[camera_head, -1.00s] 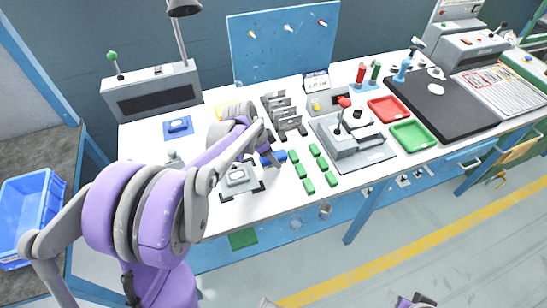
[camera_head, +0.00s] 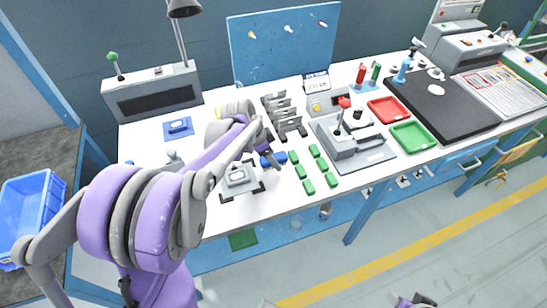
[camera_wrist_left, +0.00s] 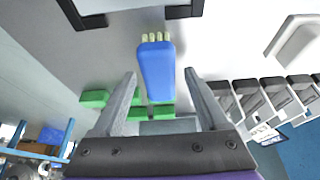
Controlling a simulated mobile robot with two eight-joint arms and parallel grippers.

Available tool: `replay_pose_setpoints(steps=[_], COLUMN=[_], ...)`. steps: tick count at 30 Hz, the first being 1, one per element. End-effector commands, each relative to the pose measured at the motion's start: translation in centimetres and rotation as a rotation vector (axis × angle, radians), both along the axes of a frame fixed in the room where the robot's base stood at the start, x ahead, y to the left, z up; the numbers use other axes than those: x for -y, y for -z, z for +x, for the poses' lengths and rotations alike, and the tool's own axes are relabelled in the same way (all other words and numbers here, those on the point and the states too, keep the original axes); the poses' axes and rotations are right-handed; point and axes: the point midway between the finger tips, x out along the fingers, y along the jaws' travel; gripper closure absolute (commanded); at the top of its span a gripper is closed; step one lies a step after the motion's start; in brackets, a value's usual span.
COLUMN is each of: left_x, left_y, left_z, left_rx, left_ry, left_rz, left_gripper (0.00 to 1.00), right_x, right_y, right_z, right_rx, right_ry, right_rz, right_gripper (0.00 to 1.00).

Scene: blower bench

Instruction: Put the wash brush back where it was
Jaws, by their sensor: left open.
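A blue block-like thing with pale yellow bristle-like tips, seemingly the wash brush (camera_wrist_left: 157,68), shows in the left wrist view. It appears between and beyond the fingertips of my left gripper (camera_wrist_left: 160,78), which is open. In the head view the blue brush (camera_head: 273,159) lies on the bench between the grey clamp fixture and the green blocks. My left gripper (camera_head: 270,158) is right by it there, and the wrist partly hides it. I cannot tell whether the fingers touch it.
Several green blocks (camera_head: 308,187) lie just right of the brush. A grey fixture (camera_head: 238,177) stands to its left, and dark slotted holders (camera_head: 285,115) behind. A blue mat with a blue item (camera_head: 178,127) lies farther left. Red (camera_head: 389,108) and green trays (camera_head: 411,136) are right.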

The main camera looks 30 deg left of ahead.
Motion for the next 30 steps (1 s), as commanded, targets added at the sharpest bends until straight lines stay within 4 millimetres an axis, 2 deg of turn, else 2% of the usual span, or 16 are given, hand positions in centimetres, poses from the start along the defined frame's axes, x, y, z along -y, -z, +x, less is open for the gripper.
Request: replay_pose_setpoints(steps=[6, 12, 19, 23, 26, 30], left_x=[-1.2, -2.2, -2.4, -0.2, 3.0, 7.0], left_y=[-4.4, -8.0, -10.0, -10.0, -9.4, -7.7], left_z=[-1.5, -2.6, -3.4, -5.3, -8.4, -13.8], left_rx=[-0.001, 0.000, -0.003, -0.023, -0.043, -0.041], left_ry=[-0.002, -0.002, -0.007, -0.071, -0.182, -0.376], left_rz=[0.001, 0.000, 0.000, 0.010, 0.026, 0.041], left_gripper=[0.23, 0.23, 0.23, 0.23, 0.23, 0.23], right_x=[0.0, 0.0, 0.0, 0.0, 0.0, 0.0], right_y=[-0.6, -1.0, -1.2, -1.2, -1.2, -1.2], right_z=[0.1, 0.2, 0.2, 0.2, 0.2, 0.2], right_rx=[0.002, 0.004, 0.004, 0.004, 0.004, 0.004], right_ry=[0.000, 0.000, 0.000, 0.000, 0.000, 0.000], right_rz=[0.000, 0.000, 0.000, 0.000, 0.000, 0.000], right_gripper=[0.50, 0.50, 0.50, 0.50, 0.50, 0.50])
